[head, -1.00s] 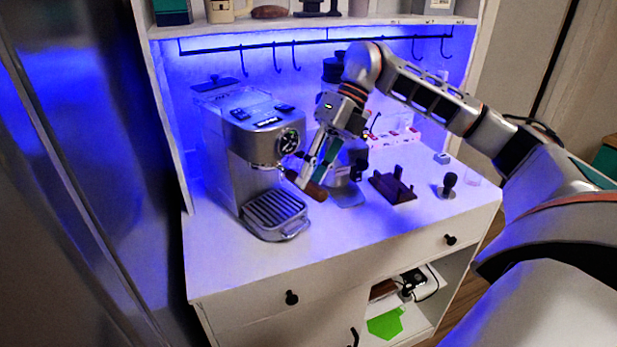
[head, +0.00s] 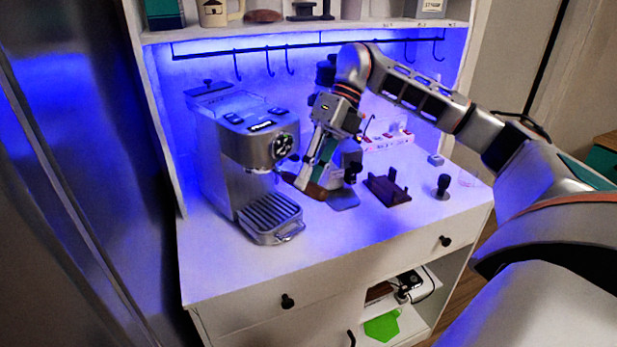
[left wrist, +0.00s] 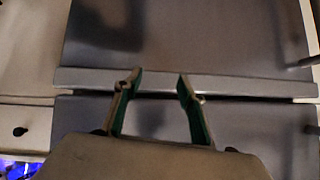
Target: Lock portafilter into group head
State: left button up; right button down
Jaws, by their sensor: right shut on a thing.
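The espresso machine (head: 240,160) stands on the left of the white cabinet top, its round gauge and group head on the side facing right. My right gripper (head: 311,184) is shut on the brown handle of the portafilter (head: 318,191), just right of the machine. The portafilter's metal head is partly hidden, and I cannot tell whether it touches the group head. The drip tray (head: 271,214) sits below, to the left of the handle. My left gripper (left wrist: 156,78) shows only in the left wrist view; it is open and empty, in front of grey panels.
A grinder (head: 345,185) stands close behind my right gripper. A dark wooden stand (head: 387,187) and a tamper (head: 444,186) are to its right. A hook rail (head: 300,44) runs above. The cabinet top's front is clear.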

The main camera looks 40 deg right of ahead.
dwell(0.3)
jog(key=c, duration=1.7)
grip_release()
jog(key=shift+d, duration=0.1)
jog(key=v, duration=1.2)
